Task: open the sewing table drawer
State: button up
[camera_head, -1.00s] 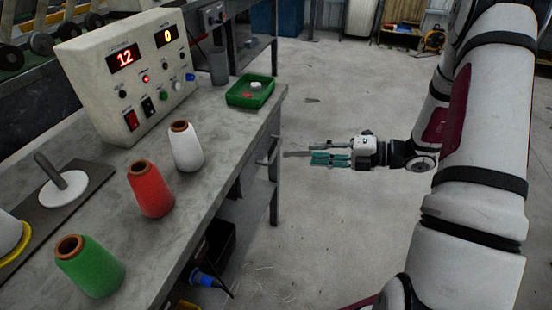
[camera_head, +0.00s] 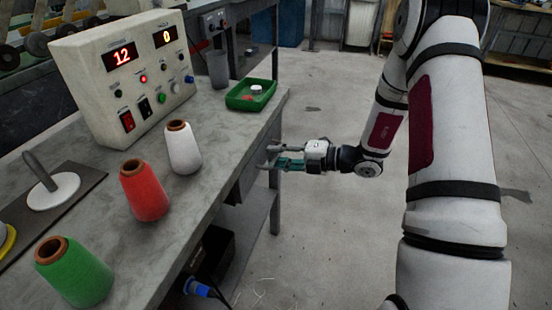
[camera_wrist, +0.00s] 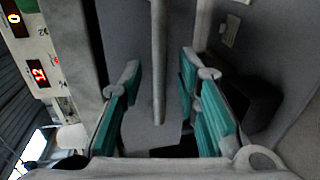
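The sewing table (camera_head: 215,135) runs along the left of the head view, with its grey drawer (camera_head: 248,172) under the top at the far end. The drawer looks shut. In the wrist view the drawer front (camera_wrist: 180,60) fills the middle, and its bar handle (camera_wrist: 158,75) lies between my teal fingers. My gripper (camera_head: 268,157) is at the handle in the head view, which it partly hides. In the wrist view my gripper (camera_wrist: 160,95) is open, with a gap on both sides of the bar.
On the table stand a control box (camera_head: 130,70), white (camera_head: 183,148), red (camera_head: 146,190) and green (camera_head: 75,272) thread cones, and a green tray (camera_head: 251,96). A dark box (camera_head: 212,258) sits below. The floor (camera_head: 325,225) right of the table is clear.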

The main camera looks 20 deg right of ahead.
jog(key=shift+w+a, duration=0.2)
jog(key=shift+a, duration=0.05)
grip_shut()
jog(key=f+p+v, duration=0.2)
jog(key=p+v, duration=0.1)
jog(key=v, duration=0.7)
jog(key=f+p+v, duration=0.2)
jog(key=p+v, duration=0.1)
jog(key=v, duration=0.7)
jog(key=shift+s+d+p, duration=0.3)
jog(key=shift+s+d, duration=0.15)
jog(key=shift+d, duration=0.15)
jog(key=shift+f, duration=0.15)
grip_release()
